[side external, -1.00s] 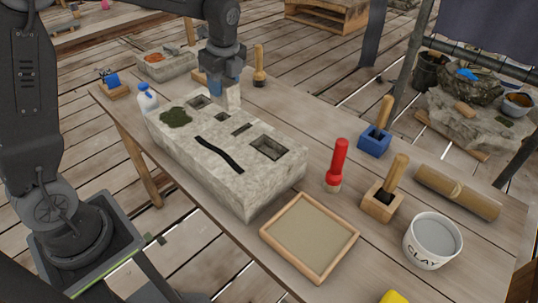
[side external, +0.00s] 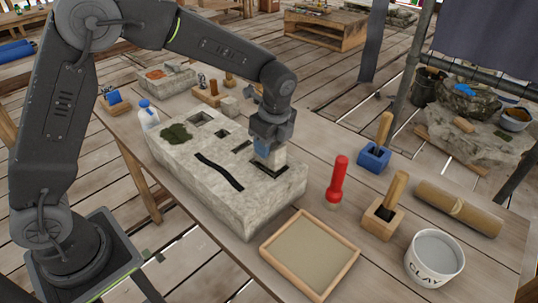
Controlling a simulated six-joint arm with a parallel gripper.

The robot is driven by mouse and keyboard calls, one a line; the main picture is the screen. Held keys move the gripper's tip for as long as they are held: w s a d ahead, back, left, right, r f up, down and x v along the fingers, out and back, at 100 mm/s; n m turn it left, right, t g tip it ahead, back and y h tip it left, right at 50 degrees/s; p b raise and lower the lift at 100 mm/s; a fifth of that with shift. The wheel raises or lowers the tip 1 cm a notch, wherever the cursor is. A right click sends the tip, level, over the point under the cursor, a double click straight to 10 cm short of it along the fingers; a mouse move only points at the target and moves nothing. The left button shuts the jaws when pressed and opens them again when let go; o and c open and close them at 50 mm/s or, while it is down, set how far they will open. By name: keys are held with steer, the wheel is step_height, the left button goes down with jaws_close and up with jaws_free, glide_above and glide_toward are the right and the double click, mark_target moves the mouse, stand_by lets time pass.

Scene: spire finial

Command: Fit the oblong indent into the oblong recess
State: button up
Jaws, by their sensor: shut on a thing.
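My gripper (side external: 268,142) points down over the right half of the pale stone block (side external: 215,195). It is shut on a pale stone piece (side external: 275,158), whose upper part is between the fingers. The piece's lower end is at the large rectangular recess (side external: 294,181) near the block's right end. I cannot tell whether it is inside the recess or just above it. A narrow oblong recess (side external: 242,146) lies just left of the gripper. A small recess (side external: 222,133) and a square recess (side external: 200,119) are farther left, both empty.
A dark wavy strip (side external: 219,171) and a moss patch (side external: 175,134) lie on the block. Another pale stone piece (side external: 229,107) stands behind it. A red-handled tool (side external: 337,182), a sand tray (side external: 310,252) and a clay bucket (side external: 434,258) stand to the right.

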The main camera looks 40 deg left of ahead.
steer(key=shift+f, duration=1.8)
steer(key=shift+f, duration=0.15)
steer(key=o, duration=1.2)
